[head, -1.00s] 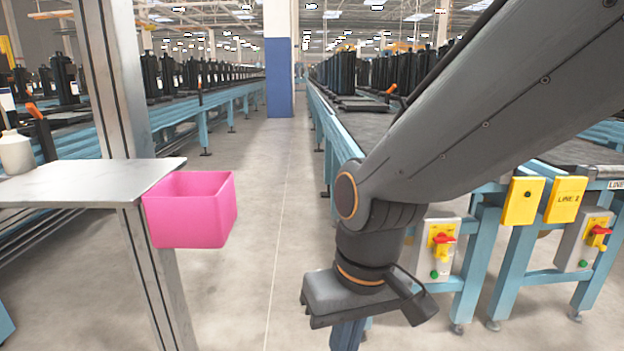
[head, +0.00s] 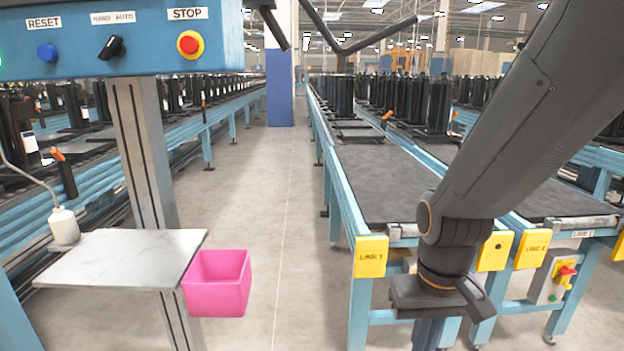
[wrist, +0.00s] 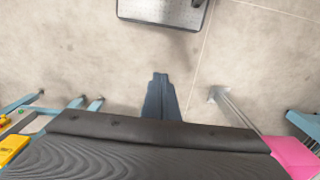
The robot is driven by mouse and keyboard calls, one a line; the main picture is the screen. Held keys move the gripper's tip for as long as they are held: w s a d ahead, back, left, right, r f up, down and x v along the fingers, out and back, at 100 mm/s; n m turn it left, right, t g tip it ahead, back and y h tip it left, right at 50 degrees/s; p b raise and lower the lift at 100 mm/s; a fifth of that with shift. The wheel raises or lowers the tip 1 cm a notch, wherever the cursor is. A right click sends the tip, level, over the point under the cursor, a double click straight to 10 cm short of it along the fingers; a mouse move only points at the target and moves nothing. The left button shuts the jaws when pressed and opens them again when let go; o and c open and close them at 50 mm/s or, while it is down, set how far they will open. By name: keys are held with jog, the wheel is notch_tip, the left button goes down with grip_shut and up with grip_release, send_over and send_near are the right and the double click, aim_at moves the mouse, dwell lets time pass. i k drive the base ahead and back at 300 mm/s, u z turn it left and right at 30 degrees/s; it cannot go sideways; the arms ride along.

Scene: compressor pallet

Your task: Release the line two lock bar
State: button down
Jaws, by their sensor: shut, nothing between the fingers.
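Another orange-tipped lever (head: 387,115) stands beside the left conveyor, which carries the LINE 1 plate (head: 371,256). My gripper (head: 429,335) points down in front of the conveyors, apart from both levers. Its dark blue fingers are together and empty in the wrist view (wrist: 160,95).
A switch box (head: 552,278) with a red knob is under LINE 2. At left are a control panel (head: 120,40), a metal shelf (head: 120,262) with a white bottle (head: 64,226), and a pink bin (head: 217,283). The middle aisle is clear.

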aim_at(560, 280)
jog(key=z, duration=1.35)
jog(key=k, duration=0.85)
jog(key=z, duration=0.4)
jog(key=i, duration=0.35)
jog(key=z, duration=0.6)
jog(key=i, duration=1.2)
jog(key=u, duration=0.65)
